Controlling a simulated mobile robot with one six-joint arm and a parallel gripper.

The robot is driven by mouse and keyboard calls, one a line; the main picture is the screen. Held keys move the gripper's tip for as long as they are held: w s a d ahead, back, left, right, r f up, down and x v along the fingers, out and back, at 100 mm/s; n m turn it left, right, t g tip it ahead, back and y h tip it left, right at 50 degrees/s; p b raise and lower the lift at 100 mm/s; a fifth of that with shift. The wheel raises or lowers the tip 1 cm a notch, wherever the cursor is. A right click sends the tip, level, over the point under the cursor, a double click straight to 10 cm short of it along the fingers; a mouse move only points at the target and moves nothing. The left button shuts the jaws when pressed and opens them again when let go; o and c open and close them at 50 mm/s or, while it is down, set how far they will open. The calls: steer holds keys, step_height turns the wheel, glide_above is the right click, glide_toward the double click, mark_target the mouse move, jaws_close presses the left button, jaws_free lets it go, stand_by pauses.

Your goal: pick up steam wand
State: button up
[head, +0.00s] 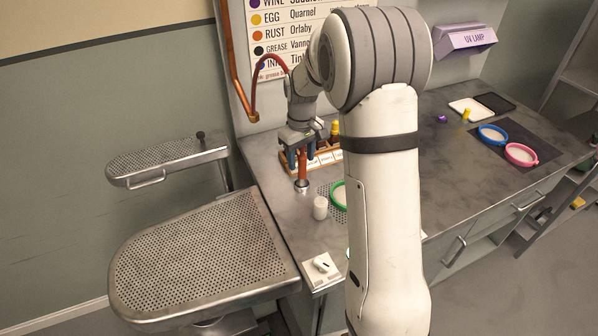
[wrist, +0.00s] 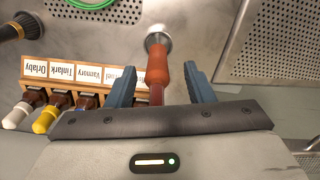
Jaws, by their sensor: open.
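The steam wand has an orange-brown handle (head: 302,167) and stands near the left end of the grey bench (head: 285,210). In the wrist view the handle (wrist: 158,62) lies between the two blue fingers, its far end at a pale round fitting (wrist: 160,36). My gripper (head: 298,158) is open around the handle, with a visible gap on both sides in the wrist view (wrist: 160,72).
A wooden rack (head: 326,160) of labelled bottles stands close by, on the left in the wrist view (wrist: 88,72). A white jar (head: 320,207) and green hoop (head: 339,196) are near. Perforated boards (head: 205,255) lie left. A red hose (head: 253,88) hangs behind my arm.

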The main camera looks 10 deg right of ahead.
mark_target(302, 177)
steer(key=shift+s+d+f+p, duration=0.15)
steer(key=shift+f+p, duration=0.15)
steer(key=shift+f, duration=1.65)
steer(key=shift+c, duration=0.5)
jaws_close()
